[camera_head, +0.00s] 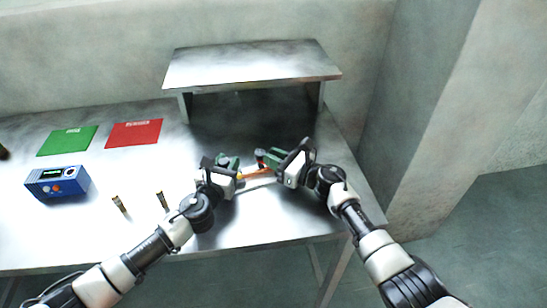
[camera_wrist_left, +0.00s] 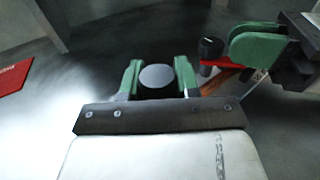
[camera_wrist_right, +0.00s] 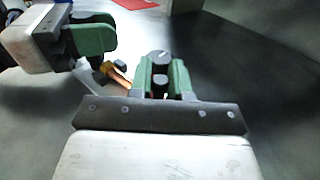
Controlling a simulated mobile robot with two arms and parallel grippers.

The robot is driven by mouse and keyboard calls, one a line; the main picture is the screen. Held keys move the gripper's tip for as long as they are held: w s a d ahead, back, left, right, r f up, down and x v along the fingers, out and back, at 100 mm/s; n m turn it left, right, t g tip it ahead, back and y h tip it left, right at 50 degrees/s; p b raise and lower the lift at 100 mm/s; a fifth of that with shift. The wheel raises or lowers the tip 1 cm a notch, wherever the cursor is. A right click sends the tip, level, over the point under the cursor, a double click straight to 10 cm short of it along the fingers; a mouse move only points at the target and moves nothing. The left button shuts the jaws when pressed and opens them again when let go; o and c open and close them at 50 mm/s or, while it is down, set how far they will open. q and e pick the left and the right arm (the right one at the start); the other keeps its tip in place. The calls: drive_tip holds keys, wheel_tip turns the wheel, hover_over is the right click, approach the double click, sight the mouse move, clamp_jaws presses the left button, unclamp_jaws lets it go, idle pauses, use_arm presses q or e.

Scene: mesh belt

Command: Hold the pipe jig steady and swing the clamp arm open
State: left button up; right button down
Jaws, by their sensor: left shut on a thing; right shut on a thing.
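The pipe jig lies near the front right of the metal table, mostly hidden by my grippers; its orange-brown pipe (camera_head: 257,173) shows between them and in the right wrist view (camera_wrist_right: 116,75). My left gripper (camera_head: 231,166) is shut on a dark round part of the jig with a grey top (camera_wrist_left: 157,76), left of the pipe. My right gripper (camera_head: 268,158) is shut on the black knob (camera_wrist_left: 210,47) of the red clamp arm (camera_wrist_left: 207,69). The knob also shows between the green fingers in the right wrist view (camera_wrist_right: 160,66). I cannot tell the clamp arm's angle.
A raised metal shelf (camera_head: 250,64) stands behind the jig. On the left are a blue device (camera_head: 57,184), a green mat (camera_head: 67,141) and a red mat (camera_head: 134,132). Two small brass-coloured pieces (camera_head: 119,203) (camera_head: 162,200) stand left of my left gripper. The table's front edge is close.

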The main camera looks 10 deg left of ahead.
drive_tip(key=shift+f, duration=0.1)
drive_tip(key=c, duration=1.1)
unclamp_jaws()
drive_tip(key=shift+d, duration=0.1)
drive_tip(key=shift+t, duration=0.3)
